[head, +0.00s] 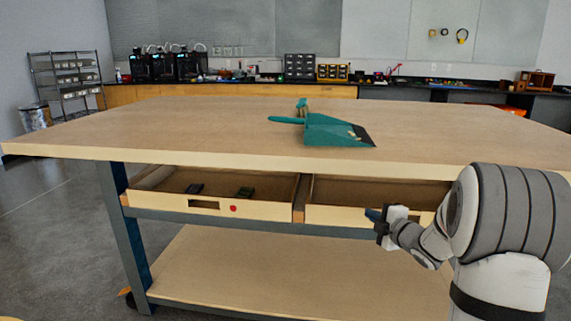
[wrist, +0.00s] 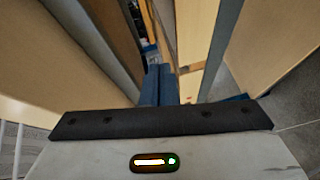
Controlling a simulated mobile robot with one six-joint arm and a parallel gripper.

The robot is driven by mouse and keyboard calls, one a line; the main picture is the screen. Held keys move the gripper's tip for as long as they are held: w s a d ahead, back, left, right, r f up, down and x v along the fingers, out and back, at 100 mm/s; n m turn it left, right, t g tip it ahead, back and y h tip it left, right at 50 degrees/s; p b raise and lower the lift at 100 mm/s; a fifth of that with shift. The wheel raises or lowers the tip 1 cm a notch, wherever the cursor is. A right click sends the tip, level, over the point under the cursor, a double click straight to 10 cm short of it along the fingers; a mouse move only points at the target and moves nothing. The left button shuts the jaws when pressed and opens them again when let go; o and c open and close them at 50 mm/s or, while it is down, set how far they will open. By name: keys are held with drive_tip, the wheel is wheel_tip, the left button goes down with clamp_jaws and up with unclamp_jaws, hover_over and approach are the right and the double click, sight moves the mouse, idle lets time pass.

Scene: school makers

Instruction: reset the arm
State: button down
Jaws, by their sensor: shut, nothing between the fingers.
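My gripper (head: 372,215) is in front of the right drawer (head: 345,214), below the tabletop edge. Its blue fingers are closed together with nothing between them. The fingers also show in the wrist view (wrist: 158,86), pointing toward wooden panels and a grey-blue frame bar (wrist: 222,40). My arm comes in from the right side of the head view. I cannot tell whether the fingertips touch the drawer front.
A wooden workbench (head: 200,125) fills the middle, with a teal dustpan (head: 335,132) on top. The left drawer (head: 160,200) is pulled partly out and holds two small dark items. A lower shelf (head: 290,270) lies beneath. Grey floor (head: 50,240) is clear at left.

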drive_tip(key=s+a+r+m+g+h+p, duration=0.1)
drive_tip(key=s+r+m+g+h+p, duration=0.1)
drive_tip(key=s+r+m+h+p, duration=0.45)
drive_tip(key=s+a+r+m+g+h+p, duration=0.15)
drive_tip(key=s+r+m+p, duration=0.35)
drive_tip(key=r, duration=0.5)
drive_tip(key=s+a+r+m+g+y+p, duration=0.1)
drive_tip(key=s+a+r+m+g+p, duration=0.1)
drive_tip(key=s, duration=0.6)
drive_tip(key=s+a+r+m+g+y+p, duration=0.1)
drive_tip(key=s+a+r+m+g+p, duration=0.2)
drive_tip(key=s+p, duration=0.4)
drive_tip(key=s+a+r+m+g+p, duration=0.3)
drive_tip(key=s+a+g+p, duration=0.1)
drive_tip(key=s, duration=0.6)
drive_tip(key=shift+s+y+p, duration=0.15)
drive_tip(key=shift+y+p, duration=0.25)
drive_tip(key=shift+p, duration=0.2)
